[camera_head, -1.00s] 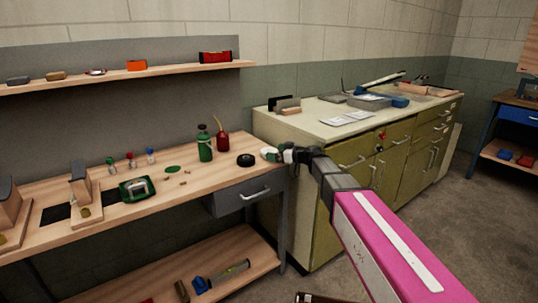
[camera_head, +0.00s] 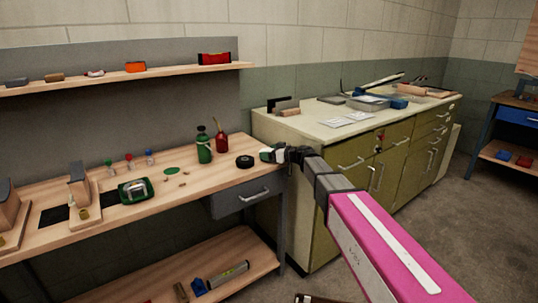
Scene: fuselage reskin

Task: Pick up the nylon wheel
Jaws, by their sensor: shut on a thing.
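My gripper (camera_head: 274,155) is over the right end of the wooden workbench, at the tip of my pink and grey arm. It is shut on a small white and dark green thing, which appears to be the nylon wheel (camera_head: 267,153). The wheel is small and partly hidden by the jaws, so its shape is hard to make out. I cannot tell how far it is above the bench top. A black ring-shaped roll (camera_head: 245,161) lies on the bench just left of the gripper, apart from it.
The workbench (camera_head: 225,178) also bears a green bottle (camera_head: 204,146), a red oil can (camera_head: 221,142), a green-framed device (camera_head: 135,191) and small coloured-top items. A green cabinet (camera_head: 330,210) stands close behind and right of my gripper.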

